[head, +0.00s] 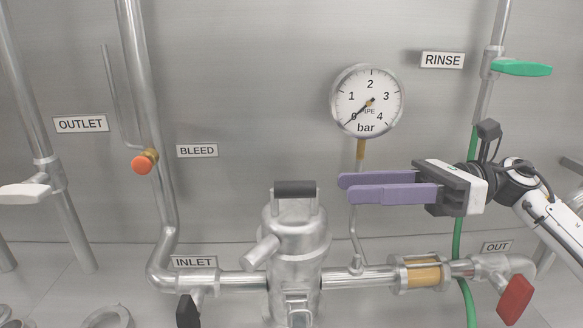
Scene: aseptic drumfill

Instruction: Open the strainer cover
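The strainer is a shiny metal vessel (296,245) in the lower middle of the head view. Its domed cover (296,212) sits on top and carries a dark bar handle (295,188). A short side stub (261,252) points to the lower left, and a metal latch-like fitting (299,312) shows at the front, cut by the bottom edge. My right gripper (344,188) comes in from the right with two purple fingers pointing left. The fingers are apart with nothing between them, and in the picture their tips are just right of the handle. My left gripper is not in view.
A pressure gauge (367,100) stands above my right gripper, its needle near 0. A red-handled OUT valve (515,299), a dark-handled INLET valve (187,311), an orange bleed knob (144,162) and a green rinse handle (521,68) surround the strainer. Room above the handle looks clear.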

